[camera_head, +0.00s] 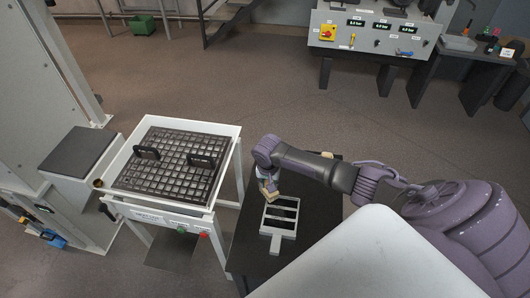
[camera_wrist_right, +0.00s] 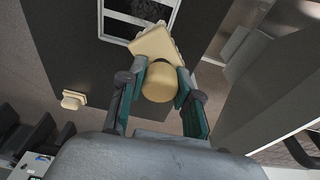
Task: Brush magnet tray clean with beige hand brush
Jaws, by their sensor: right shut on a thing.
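The magnet tray (camera_head: 275,234), a light grey frame with dark openings, lies on a dark table (camera_head: 250,245). It also shows at the top of the right wrist view (camera_wrist_right: 113,14), cut off by the picture edge. My right gripper (camera_head: 268,183) is over the tray's far end. It is shut on the beige hand brush (camera_head: 269,193), with the rounded handle between its fingers (camera_wrist_right: 158,88). The brush head (camera_wrist_right: 153,42) points towards the tray and overlaps its frame in the wrist view. I cannot tell whether it touches. My left gripper is not in view.
Left of the table stands a white frame (camera_head: 229,131) with a black grid (camera_head: 168,178) bearing two black handles. A control panel (camera_head: 372,32) stands at the back. A small beige piece (camera_wrist_right: 73,99) shows near the table edge.

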